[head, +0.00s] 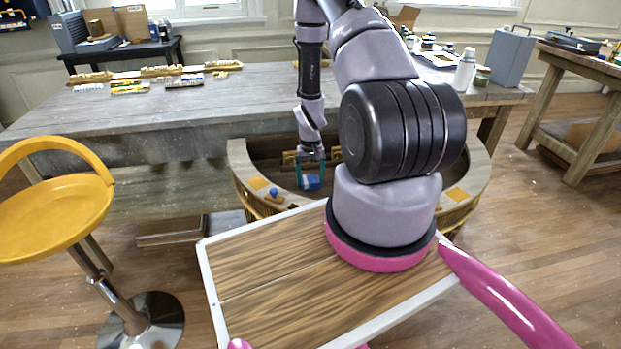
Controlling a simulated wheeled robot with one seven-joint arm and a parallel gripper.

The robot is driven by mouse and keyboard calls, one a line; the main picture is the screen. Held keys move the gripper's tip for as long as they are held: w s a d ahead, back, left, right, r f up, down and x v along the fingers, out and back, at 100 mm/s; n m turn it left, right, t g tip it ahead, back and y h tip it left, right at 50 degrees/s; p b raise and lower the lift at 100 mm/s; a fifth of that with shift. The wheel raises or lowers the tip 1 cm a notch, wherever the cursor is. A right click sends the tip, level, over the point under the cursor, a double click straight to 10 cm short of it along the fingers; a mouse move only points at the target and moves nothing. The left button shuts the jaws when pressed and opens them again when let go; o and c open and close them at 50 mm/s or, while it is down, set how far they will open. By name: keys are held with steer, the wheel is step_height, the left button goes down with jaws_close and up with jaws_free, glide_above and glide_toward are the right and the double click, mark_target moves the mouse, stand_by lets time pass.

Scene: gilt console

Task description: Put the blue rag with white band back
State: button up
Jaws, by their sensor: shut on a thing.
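The blue rag (310,184) shows as a small blue shape with a pale patch in the head view. My gripper (310,177) points down and is shut on it, with a teal finger on each side. The rag hangs in front of the hollow middle of the curved gilt console (240,165). I cannot tell whether the rag touches any surface. My arm hides part of the console's middle and right side.
A small blue knob-like thing (274,192) and an orange square (258,183) are on the console's left rim. A long grey table (150,110) stands behind. A yellow stool (55,215) stands at left. A white bottle (465,70) stands on the table's right.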

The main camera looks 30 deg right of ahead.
steer(key=shift+f, duration=0.15)
steer(key=o, duration=1.4)
